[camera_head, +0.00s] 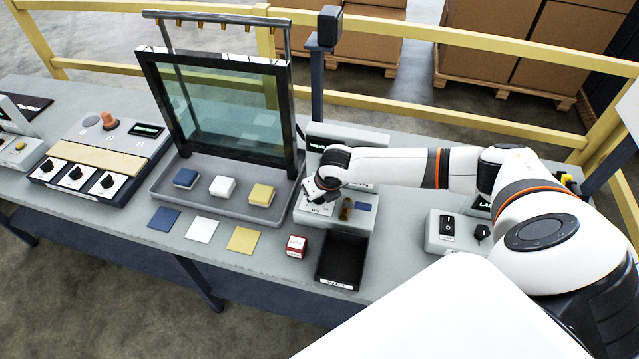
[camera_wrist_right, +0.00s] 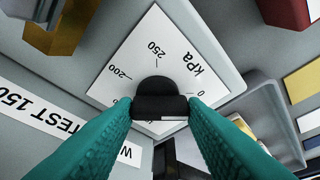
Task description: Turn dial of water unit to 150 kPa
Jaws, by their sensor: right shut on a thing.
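The water unit (camera_head: 346,222) is a grey box right of the glass screen in the head view. My right gripper (camera_head: 318,194) is over its white scale plate and hides the dial there. In the right wrist view the black dial (camera_wrist_right: 158,98) sits on the white plate (camera_wrist_right: 128,62) with kPa, 0, 200 and 250 marks. The teal fingers of my right gripper (camera_wrist_right: 160,108) are shut on the dial, one on each side. A white mark shows on the dial's lower edge; the exact reading cannot be told.
A brass-coloured part (camera_head: 346,208) stands on the unit close to the gripper. A black bin (camera_head: 341,262) and a red-and-white block (camera_head: 296,246) are in front. The glass screen (camera_head: 225,110) stands left. A switch box (camera_head: 455,235) is at right.

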